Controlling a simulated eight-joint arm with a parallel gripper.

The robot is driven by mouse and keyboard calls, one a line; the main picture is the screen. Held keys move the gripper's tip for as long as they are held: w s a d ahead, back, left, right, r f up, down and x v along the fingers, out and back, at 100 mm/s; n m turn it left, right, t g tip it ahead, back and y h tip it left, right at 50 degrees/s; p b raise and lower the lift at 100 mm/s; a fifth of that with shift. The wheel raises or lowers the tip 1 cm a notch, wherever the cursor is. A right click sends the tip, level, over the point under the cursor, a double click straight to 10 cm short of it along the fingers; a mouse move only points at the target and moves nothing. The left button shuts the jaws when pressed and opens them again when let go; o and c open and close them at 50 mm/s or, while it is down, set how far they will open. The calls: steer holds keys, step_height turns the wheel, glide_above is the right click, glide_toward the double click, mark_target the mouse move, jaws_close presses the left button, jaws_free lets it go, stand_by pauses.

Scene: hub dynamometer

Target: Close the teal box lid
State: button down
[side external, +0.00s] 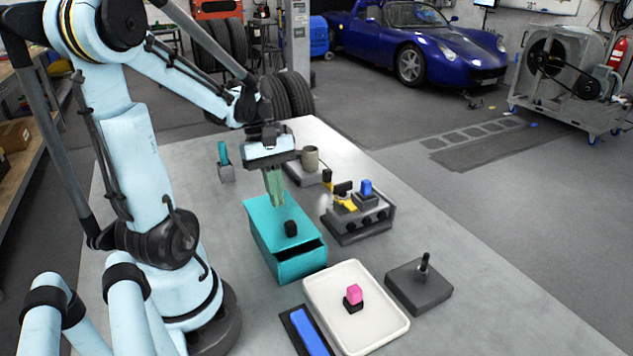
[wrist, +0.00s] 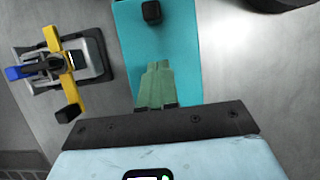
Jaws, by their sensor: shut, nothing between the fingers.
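The teal box (side external: 288,266) stands on the grey table. Its flat teal lid (side external: 262,217) lies over the top and carries a black knob (side external: 291,228). A dark gap shows under the lid along the box's near end. In the wrist view the lid (wrist: 185,45) lies beneath the fingers, with the knob (wrist: 151,12) beyond them near the top edge. My gripper (side external: 277,203) has green fingers, shut and empty, pointing down over the lid's far part. The fingers (wrist: 157,68) also show in the wrist view. I cannot tell whether the fingertips touch the lid.
A grey fixture (side external: 357,220) with yellow and blue parts stands right of the box. A cup (side external: 310,158) stands behind.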

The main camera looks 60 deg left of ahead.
mark_target(291, 223)
steer(key=shift+d+r, duration=0.1)
steer(key=shift+d, duration=1.9)
steer(key=shift+d, duration=1.75)
